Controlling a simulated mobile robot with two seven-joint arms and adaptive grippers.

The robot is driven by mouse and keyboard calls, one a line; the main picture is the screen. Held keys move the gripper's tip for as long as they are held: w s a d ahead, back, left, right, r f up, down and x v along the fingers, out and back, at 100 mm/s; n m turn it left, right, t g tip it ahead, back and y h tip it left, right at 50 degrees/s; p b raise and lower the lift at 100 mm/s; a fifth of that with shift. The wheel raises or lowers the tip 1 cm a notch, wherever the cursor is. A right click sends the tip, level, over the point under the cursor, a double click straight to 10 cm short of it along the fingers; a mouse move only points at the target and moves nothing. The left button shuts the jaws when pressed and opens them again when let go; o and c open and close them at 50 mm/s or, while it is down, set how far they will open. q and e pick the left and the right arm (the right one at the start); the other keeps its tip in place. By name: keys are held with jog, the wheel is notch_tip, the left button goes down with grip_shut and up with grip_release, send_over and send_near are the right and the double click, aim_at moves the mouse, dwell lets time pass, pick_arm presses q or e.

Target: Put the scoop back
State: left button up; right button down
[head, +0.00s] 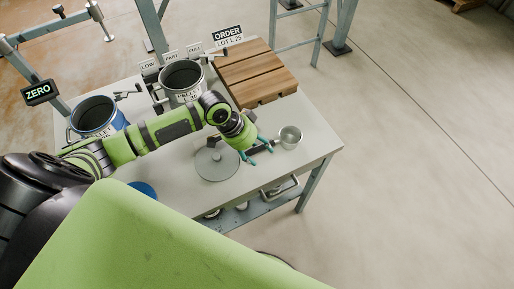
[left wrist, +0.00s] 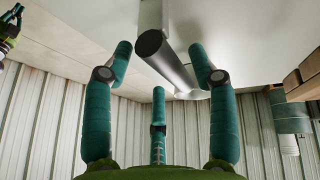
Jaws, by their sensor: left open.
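The metal scoop (head: 290,137) lies on the grey table, its round cup toward the right edge and its dark handle (head: 262,147) pointing left. My left gripper (head: 257,153) is open at the handle. In the left wrist view the handle (left wrist: 165,58) shows between the spread teal fingers of the left gripper (left wrist: 165,75), with space on both sides. I cannot tell whether a finger touches it. What looks like my right gripper (left wrist: 12,22) shows small at the top left of the wrist view; its fingers are too unclear to judge.
A grey disc (head: 216,163) with a knob lies left of the scoop. A blue pellet bucket (head: 93,116) and a grey pellet bucket (head: 183,78) stand at the table's back left. A slatted wooden board (head: 256,75) lies at the back. The table's right corner is clear.

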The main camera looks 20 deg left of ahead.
pick_arm(q)
jog(key=v, duration=1.2)
jog(key=shift+s+f, duration=0.1)
jog(key=shift+s, duration=0.05)
